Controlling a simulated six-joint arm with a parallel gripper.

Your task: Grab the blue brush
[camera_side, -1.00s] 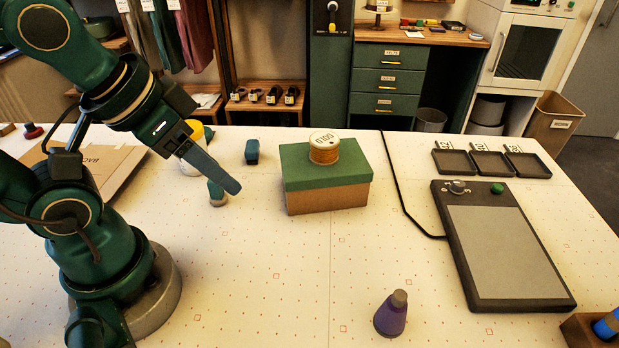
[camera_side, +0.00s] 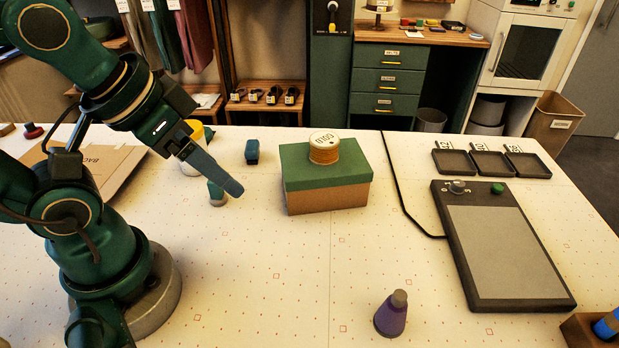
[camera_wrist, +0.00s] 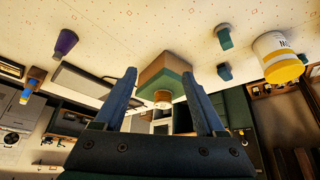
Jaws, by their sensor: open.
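A small blue block-like piece (camera_side: 252,151) stands on the table left of the green-lidded box; it seems to be the blue brush, though bristles cannot be made out. It also shows in the wrist view (camera_wrist: 224,71), right of the fingers. A second blue piece (camera_side: 607,325) sits in a wooden holder at the right edge, and I cannot tell what it is. My gripper (camera_side: 236,188) is above the table, pointing down and right, apart from both. In the wrist view my gripper (camera_wrist: 158,70) is open and empty, its blue-grey fingers well apart.
A box (camera_side: 328,190) with a yellow spool (camera_side: 324,147) on top stands mid-table. A green piece (camera_side: 217,194) is close under my gripper. A purple cone (camera_side: 391,317) stands at the front, a dark flat panel (camera_side: 505,245) at right. A yellow-and-white tub (camera_side: 190,165) is behind my gripper.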

